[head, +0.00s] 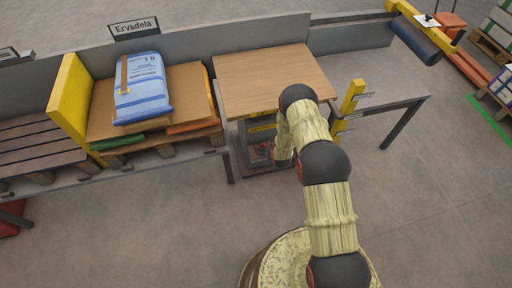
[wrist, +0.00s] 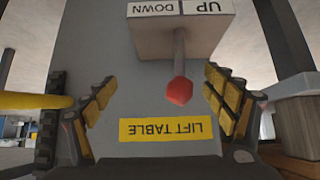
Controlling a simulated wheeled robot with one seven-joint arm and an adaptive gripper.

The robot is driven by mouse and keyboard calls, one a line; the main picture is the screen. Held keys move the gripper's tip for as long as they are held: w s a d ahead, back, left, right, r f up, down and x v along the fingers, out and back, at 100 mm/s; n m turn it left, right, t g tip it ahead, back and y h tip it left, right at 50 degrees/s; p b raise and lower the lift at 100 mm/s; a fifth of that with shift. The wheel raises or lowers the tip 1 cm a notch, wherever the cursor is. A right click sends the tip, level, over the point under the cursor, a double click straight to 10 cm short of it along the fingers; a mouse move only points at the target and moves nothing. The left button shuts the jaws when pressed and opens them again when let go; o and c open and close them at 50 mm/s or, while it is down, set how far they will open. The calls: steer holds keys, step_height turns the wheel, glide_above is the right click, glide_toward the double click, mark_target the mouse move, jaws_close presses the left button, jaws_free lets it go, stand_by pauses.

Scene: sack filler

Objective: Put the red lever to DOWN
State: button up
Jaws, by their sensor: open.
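In the wrist view a red lever knob (wrist: 180,91) sits on a thin shaft from a pale control box (wrist: 180,35). The box carries a DOWN label (wrist: 152,9) at picture left and an UP label (wrist: 205,7) at picture right, both upside down. The shaft lies near the divider between them. My gripper (wrist: 160,88) is open, its padded fingers on either side of the knob, with gaps on both sides. The knob is nearer the right finger. In the head view my arm largely hides the gripper and lever.
A yellow LIFT TABLE plate (wrist: 162,130) lies below the knob in the wrist view. In the head view the wooden tabletop (head: 265,80) is above this spot. A pallet with a blue sack (head: 143,90) stands left, and yellow posts (head: 352,97) stand right.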

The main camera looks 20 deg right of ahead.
steer(key=shift+a, duration=1.2)
steer(key=p+v, duration=0.4)
steer(key=v, duration=0.4)
steer(key=shift+p, duration=0.4)
